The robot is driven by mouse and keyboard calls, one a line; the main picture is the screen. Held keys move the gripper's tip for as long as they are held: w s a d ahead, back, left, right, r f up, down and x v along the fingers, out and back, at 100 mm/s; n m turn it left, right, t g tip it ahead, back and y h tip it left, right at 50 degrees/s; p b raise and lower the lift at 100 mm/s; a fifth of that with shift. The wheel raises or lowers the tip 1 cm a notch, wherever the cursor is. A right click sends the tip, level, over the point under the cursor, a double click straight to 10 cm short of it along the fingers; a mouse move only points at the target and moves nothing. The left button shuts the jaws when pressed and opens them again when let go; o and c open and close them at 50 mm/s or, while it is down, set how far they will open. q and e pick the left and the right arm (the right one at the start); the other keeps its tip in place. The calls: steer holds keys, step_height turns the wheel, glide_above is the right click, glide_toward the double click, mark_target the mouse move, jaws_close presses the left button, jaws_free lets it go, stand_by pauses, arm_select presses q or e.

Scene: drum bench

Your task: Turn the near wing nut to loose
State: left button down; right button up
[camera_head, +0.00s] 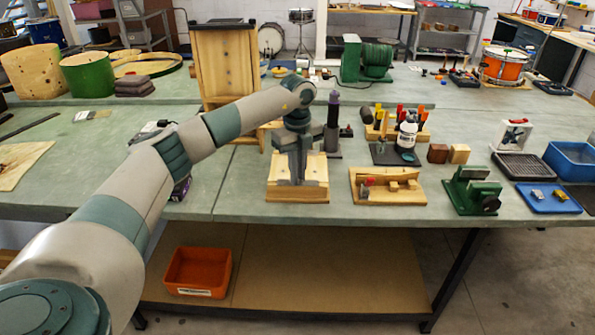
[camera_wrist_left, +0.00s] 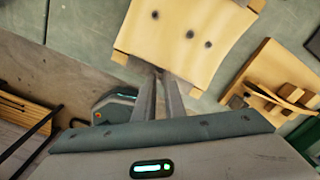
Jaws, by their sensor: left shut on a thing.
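A wooden block stand (camera_head: 315,172) stands at the front edge of the green bench, and its face with several dark holes shows in the left wrist view (camera_wrist_left: 180,42). My left gripper (camera_head: 297,180) points down in front of this stand. In the left wrist view its two fingers (camera_wrist_left: 159,75) are close together, with their tips at the stand's edge. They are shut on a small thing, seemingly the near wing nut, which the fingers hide. My right gripper is in neither view.
A wooden fixture (camera_head: 388,188) and a green vise (camera_head: 471,190) stand to the right along the front edge. A dark upright cylinder (camera_head: 333,120) stands just behind the gripper. An orange bin (camera_head: 198,271) sits on the lower shelf.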

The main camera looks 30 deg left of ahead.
arm_select(q)
steer(key=n, duration=0.3)
steer(key=shift+r+p, duration=0.2)
steer(key=shift+p, duration=0.1)
steer(key=shift+n+p, duration=0.4)
steer(key=shift+n, duration=1.4)
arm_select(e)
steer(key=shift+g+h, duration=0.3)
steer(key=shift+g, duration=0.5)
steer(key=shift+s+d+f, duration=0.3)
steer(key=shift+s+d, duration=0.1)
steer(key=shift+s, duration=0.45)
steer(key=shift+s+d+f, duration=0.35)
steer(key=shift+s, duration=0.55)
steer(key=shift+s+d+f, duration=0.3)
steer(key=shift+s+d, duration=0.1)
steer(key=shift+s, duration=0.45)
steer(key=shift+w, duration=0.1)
arm_select(q)
steer(key=c, duration=1.8)
jaws_free()
steer(key=shift+f, duration=0.1)
